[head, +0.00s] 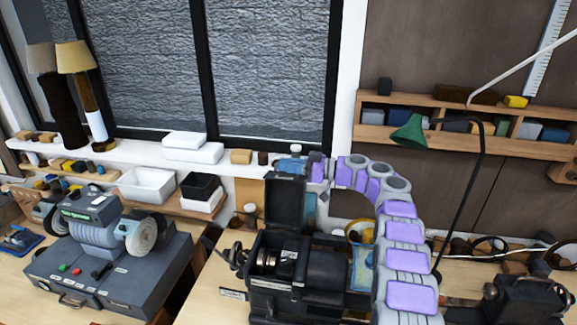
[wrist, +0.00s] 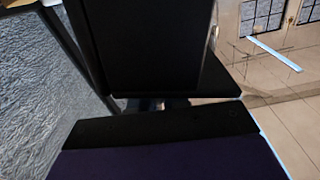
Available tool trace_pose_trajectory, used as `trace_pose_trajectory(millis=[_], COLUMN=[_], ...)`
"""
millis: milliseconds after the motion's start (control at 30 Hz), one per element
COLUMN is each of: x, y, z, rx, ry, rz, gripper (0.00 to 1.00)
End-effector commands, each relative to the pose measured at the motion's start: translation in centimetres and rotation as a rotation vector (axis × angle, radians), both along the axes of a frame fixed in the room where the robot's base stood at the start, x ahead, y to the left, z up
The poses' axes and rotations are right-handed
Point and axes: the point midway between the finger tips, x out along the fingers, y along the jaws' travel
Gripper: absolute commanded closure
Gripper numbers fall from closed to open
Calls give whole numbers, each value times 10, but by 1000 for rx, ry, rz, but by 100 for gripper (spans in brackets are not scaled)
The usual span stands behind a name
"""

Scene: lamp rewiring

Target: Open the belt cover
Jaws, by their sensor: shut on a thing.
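The belt cover (head: 285,205) is a black, box-like lid on the left end of the dark lathe-like machine (head: 315,262). It stands upright, swung up, and the stepped pulley (head: 272,260) shows in the open housing below it. My gripper (head: 307,186) is at the cover's upper right edge, shut on it; the fingertips are mostly hidden. In the wrist view, a dark panel (wrist: 140,45), which looks like the cover, fills the upper middle close to the camera.
A grey buffing machine (head: 105,245) with a white wheel stands at left. A green-shaded lamp (head: 410,130) on a thin black arm rises behind my arm at right. Bare bench shows between the machines.

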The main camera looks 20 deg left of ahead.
Motion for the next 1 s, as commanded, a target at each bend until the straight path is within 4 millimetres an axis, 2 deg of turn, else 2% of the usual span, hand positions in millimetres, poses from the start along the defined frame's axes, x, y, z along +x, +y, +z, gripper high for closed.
trace_pose_trajectory(millis=[167, 1000], x=[-2, -40], y=[-3, -6], z=[-2, 3], rx=[2, 5], ry=[-2, -84], rz=[-9, -2], gripper=[100, 100])
